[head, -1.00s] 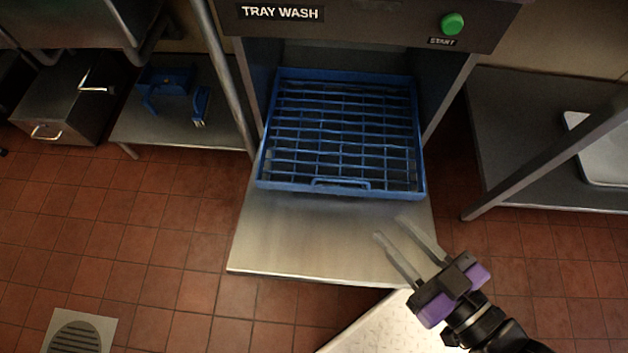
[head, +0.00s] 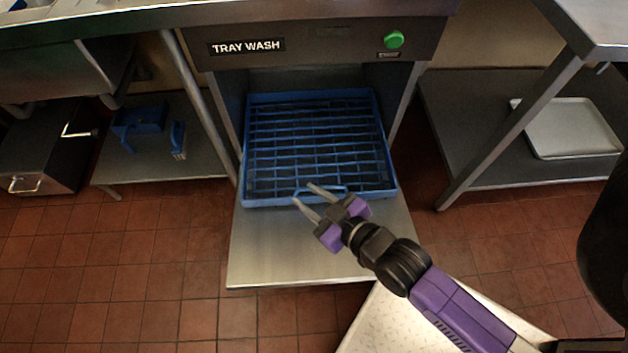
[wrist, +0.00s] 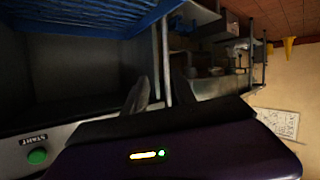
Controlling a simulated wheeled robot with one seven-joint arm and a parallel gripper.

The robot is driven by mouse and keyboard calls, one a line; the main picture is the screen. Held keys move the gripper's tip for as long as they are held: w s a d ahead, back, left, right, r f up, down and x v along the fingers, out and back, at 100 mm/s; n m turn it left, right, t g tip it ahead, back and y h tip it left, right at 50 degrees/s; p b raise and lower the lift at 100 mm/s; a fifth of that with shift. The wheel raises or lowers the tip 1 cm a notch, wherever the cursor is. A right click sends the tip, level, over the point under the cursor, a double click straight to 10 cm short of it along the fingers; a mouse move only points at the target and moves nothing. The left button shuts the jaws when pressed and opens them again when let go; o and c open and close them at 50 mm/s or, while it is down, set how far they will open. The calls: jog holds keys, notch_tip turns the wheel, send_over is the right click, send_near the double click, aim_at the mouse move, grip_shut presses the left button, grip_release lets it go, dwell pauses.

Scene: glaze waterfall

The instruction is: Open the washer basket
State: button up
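In the wrist view the basket's blue grid (wrist: 75,14) shows along the top, beyond the fingers (wrist: 158,92).
A green start button (head: 394,39) is on the washer's front panel. Side shelves stand left (head: 205,163) and right (head: 470,170), the right one with a pale tray (head: 575,130). A slanting steel leg (head: 510,135) stands at right. Tiled floor (head: 150,260) is clear at left.

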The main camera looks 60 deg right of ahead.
jog(key=w+d+f+n+g+y+p, duration=0.1)
jog(key=w+d+f+n+g+p, duration=0.15)
jog(key=w+d+f+g, duration=0.3)
jog(key=w+d+f+n+g+y+p, duration=0.1)
jog(key=w+d+f+n+g+p, duration=0.2)
jog(key=w+d, duration=0.5)
jog(key=s+n+g+y, duration=0.3)
jog(key=s+g, duration=0.3)
jog(key=s, duration=0.2)
jog(key=f, duration=0.2)
jog(key=a+f, duration=0.1)
jog(key=f, duration=0.1)
jog(key=a+f+b, duration=0.1)
jog(key=f, duration=0.2)
jog(key=shift+s+f, duration=0.1)
jog(key=shift+s, duration=0.15)
grip_shut()
